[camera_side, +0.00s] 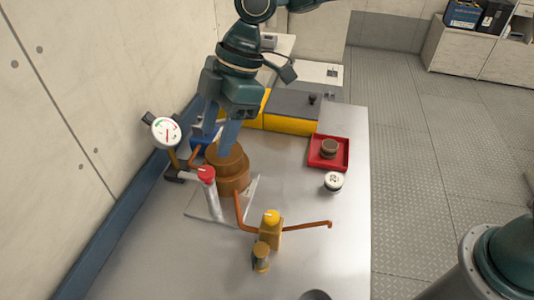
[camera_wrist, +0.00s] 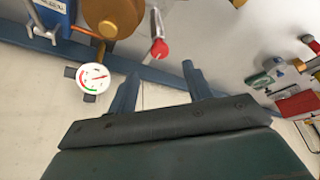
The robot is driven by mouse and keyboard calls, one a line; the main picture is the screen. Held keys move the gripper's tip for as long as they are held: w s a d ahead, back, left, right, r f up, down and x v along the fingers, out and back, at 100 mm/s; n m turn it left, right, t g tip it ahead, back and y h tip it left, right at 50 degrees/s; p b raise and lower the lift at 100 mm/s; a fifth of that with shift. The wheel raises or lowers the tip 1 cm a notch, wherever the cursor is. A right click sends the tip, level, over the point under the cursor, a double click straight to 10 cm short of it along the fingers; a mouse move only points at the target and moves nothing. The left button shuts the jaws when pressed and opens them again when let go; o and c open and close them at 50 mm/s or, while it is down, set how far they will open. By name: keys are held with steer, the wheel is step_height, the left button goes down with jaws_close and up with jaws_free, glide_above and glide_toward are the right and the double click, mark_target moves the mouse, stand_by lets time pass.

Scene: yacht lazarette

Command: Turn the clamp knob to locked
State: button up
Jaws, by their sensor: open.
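A red knob (camera_side: 206,173) with a pale pointer line caps a grey metal post beside a brown cylinder (camera_side: 232,170). The red knob also shows in the wrist view (camera_wrist: 159,48), just beyond the fingertips. A yellow knob (camera_side: 271,216) with a pale line sits on a brass valve body nearer the front. I cannot tell for certain which one is the clamp knob; no lock marking is readable. My gripper (camera_side: 219,140) is open and points down close to the cylinder's top, behind the red knob. In the wrist view its fingers (camera_wrist: 160,76) are apart with nothing between them.
A round gauge (camera_side: 166,132) stands left of the red knob, close to the wall. Copper pipe (camera_side: 305,226) runs right from the brass valve. A red tray (camera_side: 344,155) holds a brown round piece; a white-topped round part (camera_side: 333,182) stands nearby. The front right bench is mostly clear.

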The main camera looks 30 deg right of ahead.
mark_target(206, 171)
steer(key=shift+x, duration=3.55)
steer(key=c, duration=1)
